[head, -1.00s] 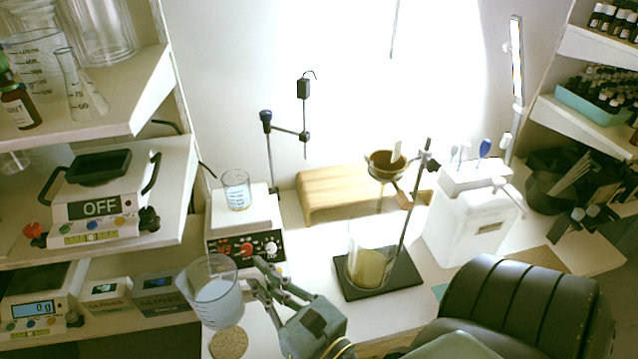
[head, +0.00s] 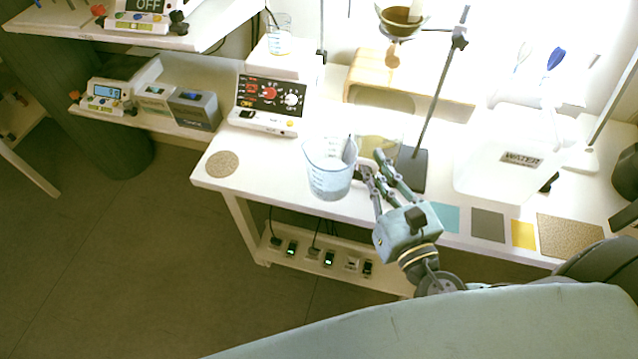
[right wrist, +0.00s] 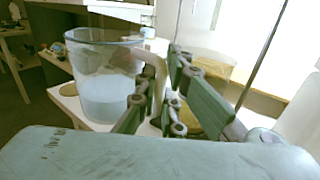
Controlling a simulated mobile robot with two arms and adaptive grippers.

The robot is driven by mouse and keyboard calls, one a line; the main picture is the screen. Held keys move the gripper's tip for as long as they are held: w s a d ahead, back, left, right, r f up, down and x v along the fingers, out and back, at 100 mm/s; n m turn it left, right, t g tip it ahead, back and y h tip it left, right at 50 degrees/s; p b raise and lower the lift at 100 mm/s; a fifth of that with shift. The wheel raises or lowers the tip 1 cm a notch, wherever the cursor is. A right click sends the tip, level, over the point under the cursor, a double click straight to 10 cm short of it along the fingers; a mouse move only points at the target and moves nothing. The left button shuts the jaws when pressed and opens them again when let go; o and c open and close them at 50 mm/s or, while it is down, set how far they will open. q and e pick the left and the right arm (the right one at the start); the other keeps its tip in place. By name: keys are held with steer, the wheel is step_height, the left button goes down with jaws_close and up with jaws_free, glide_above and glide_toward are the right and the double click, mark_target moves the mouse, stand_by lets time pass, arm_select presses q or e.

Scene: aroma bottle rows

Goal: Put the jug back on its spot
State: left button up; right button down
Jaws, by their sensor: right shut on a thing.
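The jug (head: 330,172) is a clear beaker-like vessel with markings and pale, milky contents. My right gripper (head: 372,170) is shut on its handle side and holds it upright near the table's front edge. In the right wrist view the jug (right wrist: 102,85) is left of the gripper fingers (right wrist: 155,85), and the exact grip on the handle is partly hidden. A round cork mat (head: 222,164) lies bare on the table's left front corner, left of the jug. My left gripper is not in view.
A hotplate (head: 266,106) with a beaker stands behind the mat. A stand with a dark base (head: 412,170) and a funnel (head: 400,22) is behind the gripper. A water container (head: 515,160) and several coloured mats are to the right. Table between mat and jug is clear.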

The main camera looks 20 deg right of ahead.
steer(key=w+f+b, duration=0.2)
steer(key=w+f, duration=1)
steer(key=f, duration=0.1)
steer(key=shift+w, duration=0.4)
steer(key=shift+f, duration=0.35)
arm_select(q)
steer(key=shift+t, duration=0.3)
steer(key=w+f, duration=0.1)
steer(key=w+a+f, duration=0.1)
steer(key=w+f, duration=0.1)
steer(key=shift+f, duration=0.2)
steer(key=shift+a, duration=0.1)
